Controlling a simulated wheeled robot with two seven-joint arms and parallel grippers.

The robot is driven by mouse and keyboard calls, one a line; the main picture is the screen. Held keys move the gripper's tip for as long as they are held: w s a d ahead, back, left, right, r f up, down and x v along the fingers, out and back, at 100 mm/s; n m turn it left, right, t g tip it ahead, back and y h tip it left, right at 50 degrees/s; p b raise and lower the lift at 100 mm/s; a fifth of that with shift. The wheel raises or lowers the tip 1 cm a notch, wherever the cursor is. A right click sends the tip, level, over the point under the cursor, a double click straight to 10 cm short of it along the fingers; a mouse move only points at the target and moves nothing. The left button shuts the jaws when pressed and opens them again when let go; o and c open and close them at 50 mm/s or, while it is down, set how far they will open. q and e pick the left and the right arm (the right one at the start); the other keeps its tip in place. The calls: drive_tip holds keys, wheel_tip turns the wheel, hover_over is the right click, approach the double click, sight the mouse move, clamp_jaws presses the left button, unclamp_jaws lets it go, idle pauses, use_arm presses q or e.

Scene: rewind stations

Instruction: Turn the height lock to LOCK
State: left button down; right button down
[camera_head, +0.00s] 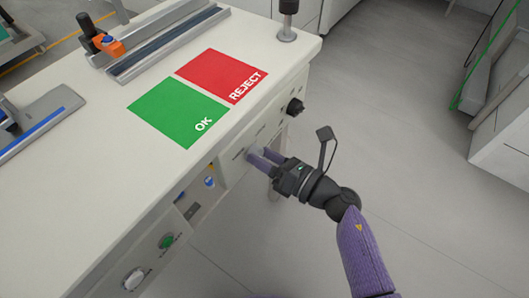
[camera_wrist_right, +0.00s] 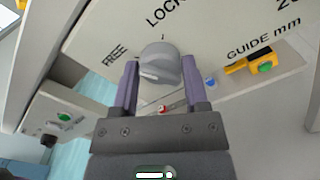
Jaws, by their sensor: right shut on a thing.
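The height lock is a grey knob (camera_wrist_right: 160,62) with a white mark on its side, on a pale panel (camera_wrist_right: 215,35) in the right wrist view. The word FREE is printed to its left and LOCK above it. My right gripper (camera_wrist_right: 155,85) has its two purple fingers on either side of the knob and is shut on it. I cannot tell exactly which word the knob points to. In the head view the right gripper (camera_head: 262,158) reaches the table's front panel, and the fingers mostly hide the knob. My left gripper is not in view.
The table top (camera_head: 70,200) carries a green OK area (camera_head: 175,115) and a red REJECT area (camera_head: 225,72). A black knob (camera_head: 295,106) sits farther along the front.

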drive_tip(key=m+p, duration=0.1)
drive_tip(key=m, duration=0.2)
drive_tip(key=m+p, duration=0.1)
drive_tip(key=m, duration=0.4)
drive_tip(key=m+p, duration=0.2)
drive_tip(key=m, duration=0.2)
drive_tip(key=shift+f+m, duration=0.2)
drive_tip(key=shift+m, duration=0.2)
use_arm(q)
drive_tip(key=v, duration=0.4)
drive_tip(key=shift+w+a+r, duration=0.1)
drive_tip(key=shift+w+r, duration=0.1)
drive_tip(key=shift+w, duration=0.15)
use_arm(e)
drive_tip(key=shift+m, duration=0.5)
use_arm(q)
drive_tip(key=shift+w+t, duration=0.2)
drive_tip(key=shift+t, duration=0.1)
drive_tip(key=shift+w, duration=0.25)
